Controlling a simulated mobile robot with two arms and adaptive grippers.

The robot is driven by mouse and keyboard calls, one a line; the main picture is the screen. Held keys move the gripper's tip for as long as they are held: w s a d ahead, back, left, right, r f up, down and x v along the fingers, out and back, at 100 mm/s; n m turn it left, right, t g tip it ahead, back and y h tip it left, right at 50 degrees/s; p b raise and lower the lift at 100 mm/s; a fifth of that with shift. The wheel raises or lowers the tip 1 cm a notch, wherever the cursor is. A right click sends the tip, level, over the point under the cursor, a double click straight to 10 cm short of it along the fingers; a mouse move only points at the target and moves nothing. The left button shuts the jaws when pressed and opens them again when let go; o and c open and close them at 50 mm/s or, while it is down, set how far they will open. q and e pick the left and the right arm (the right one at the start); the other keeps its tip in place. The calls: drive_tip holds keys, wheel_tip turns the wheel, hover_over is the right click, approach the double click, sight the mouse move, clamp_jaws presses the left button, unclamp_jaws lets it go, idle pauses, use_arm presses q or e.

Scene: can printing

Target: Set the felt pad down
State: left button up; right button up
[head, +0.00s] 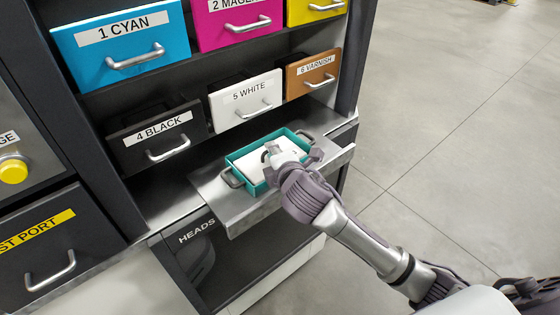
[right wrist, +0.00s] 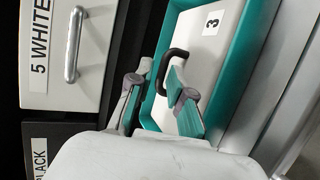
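The felt pad appears to be the white block with a black loop handle (right wrist: 176,58) and a "3" label, seen in the right wrist view. It lies inside a teal tray (right wrist: 257,50). In the head view the pad (head: 255,164) shows as a white surface within the tray (head: 236,158), partly hidden by my right gripper. My right gripper (head: 273,150) is over the tray. In the right wrist view its fingers (right wrist: 160,72) are parted, with the black handle between and just beyond their tips; contact is unclear. My left gripper is not in view.
The tray has grey side handles and stands on a metal shelf (head: 210,187) marked HEADS below. Drawers stand above and behind, including black (head: 158,138), white (head: 246,99) and varnish (head: 313,74). Open floor (head: 450,110) lies to the right.

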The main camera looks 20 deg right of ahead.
drive_tip(key=b+v, duration=0.2)
drive_tip(key=v, duration=0.9)
drive_tip(key=shift+s, duration=0.25)
drive_tip(key=shift+c, duration=0.4)
